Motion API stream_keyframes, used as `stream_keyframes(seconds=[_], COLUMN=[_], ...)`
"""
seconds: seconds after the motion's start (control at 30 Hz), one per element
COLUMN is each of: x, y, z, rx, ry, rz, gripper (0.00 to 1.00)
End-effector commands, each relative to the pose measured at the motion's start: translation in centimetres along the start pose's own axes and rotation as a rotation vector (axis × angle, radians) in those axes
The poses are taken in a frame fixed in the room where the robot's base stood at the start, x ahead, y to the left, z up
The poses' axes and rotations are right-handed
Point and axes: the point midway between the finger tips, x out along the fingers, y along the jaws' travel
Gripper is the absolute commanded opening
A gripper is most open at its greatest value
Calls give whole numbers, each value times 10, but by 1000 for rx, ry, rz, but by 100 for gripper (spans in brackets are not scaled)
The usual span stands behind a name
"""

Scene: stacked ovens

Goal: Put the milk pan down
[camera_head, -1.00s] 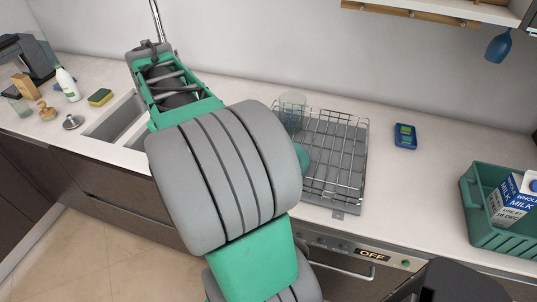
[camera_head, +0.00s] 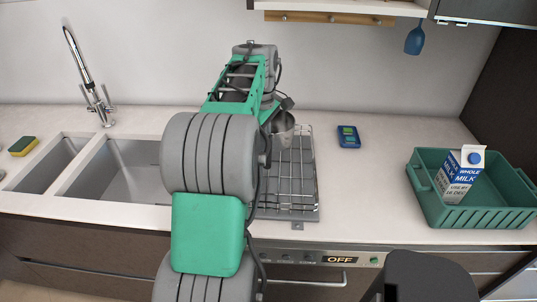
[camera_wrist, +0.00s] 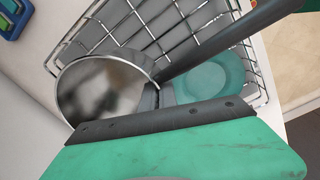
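The milk pan is a shiny metal pan with a dark handle. In the head view the pan (camera_head: 283,129) is at the back left of the dish rack (camera_head: 305,190), partly hidden by my arm. In the wrist view the pan (camera_wrist: 88,88) fills the left, with its handle running to the upper right. My gripper (camera_wrist: 159,94) is shut on the pan where the handle meets the rim. The rack's wires pass behind the pan. I cannot tell whether the pan touches the rack. My fingers are hidden in the head view.
A teal dish (camera_wrist: 212,82) is in the rack beside the pan. A blue device (camera_head: 348,137) lies on the counter right of the rack. A green crate (camera_head: 470,213) holds a milk carton (camera_head: 461,172). The sink (camera_head: 120,170) is left.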

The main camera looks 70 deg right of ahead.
Motion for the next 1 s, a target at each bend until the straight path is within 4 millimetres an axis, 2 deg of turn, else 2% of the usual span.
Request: stream_keyframes(seconds=[0.1,0.2,0.37,0.53,0.87,1.0], x=[28,43,57,84,91,91], y=[20,32,42,41,40,40], z=[-2,-4,-5,-6,-6,-6], rx=[0,1,0,-1,0,0], ry=[-1,0,0,0,1,0], rz=[-4,0,-1,-1,1,-2], gripper=[0,0,0,0,0,13])
